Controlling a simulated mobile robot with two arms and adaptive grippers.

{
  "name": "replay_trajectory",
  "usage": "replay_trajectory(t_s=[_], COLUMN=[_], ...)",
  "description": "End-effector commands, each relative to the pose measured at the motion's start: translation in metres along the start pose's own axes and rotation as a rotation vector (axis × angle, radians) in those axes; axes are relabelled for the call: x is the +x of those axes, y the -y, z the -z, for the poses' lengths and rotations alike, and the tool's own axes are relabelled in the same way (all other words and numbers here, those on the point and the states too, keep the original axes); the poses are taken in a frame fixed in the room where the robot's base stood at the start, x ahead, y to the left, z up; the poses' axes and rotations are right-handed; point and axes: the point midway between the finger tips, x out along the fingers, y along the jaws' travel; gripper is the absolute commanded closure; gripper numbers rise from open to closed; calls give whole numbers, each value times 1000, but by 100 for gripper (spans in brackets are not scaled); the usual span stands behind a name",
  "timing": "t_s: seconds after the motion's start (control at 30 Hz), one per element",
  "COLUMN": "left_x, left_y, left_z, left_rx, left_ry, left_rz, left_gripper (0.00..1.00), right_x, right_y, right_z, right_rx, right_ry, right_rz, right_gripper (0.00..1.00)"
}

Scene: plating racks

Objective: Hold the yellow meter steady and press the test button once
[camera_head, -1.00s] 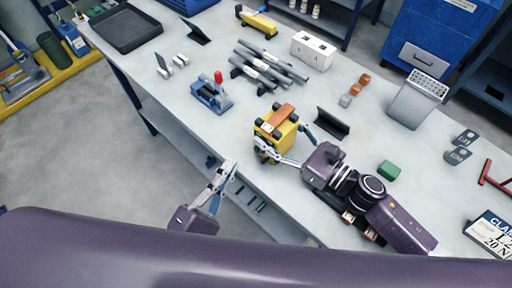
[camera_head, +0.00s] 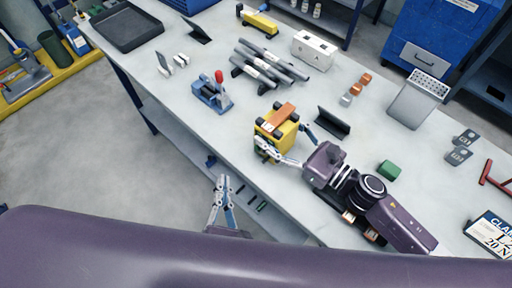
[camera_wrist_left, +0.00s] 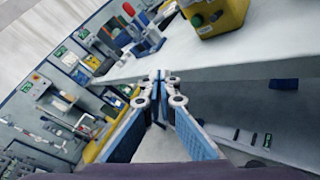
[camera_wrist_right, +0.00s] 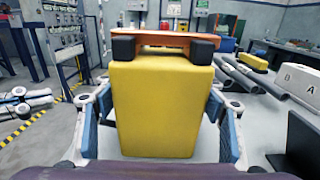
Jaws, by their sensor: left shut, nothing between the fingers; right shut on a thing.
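The yellow meter (camera_head: 283,145) stands upright near the front edge of the bench, with an orange-brown handle on black mounts on top. My right gripper (camera_head: 285,150) is shut on it; in the right wrist view a blue finger lies on each side of the yellow body (camera_wrist_right: 165,105). My left gripper (camera_head: 222,180) is shut and empty, off the bench's front edge, to the left of and nearer than the meter. In the left wrist view its fingertips (camera_wrist_left: 158,77) meet below the meter (camera_wrist_left: 222,16), whose visible face carries a green round button (camera_wrist_left: 197,20).
A blue fixture with a red-knobbed lever (camera_head: 212,97) stands left of the meter. A black angled holder (camera_head: 333,121) and a green block (camera_head: 389,170) lie to the right. Grey cylinders (camera_head: 268,66) lie behind. The bench edge and lower shelf are beside my left gripper.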

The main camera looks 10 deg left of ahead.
Motion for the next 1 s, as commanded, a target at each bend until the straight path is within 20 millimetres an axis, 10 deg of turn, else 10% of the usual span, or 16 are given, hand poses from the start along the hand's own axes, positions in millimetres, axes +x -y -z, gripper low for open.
replay_trajectory(t_s=[1.0], left_x=[62], left_y=[44], left_z=[-45], left_rx=[0], left_ry=[2], left_rz=[0], left_gripper=[100], right_x=[0], right_y=[0], right_z=[0], right_rx=[0], right_ry=[1], right_rz=[0], right_gripper=[73])
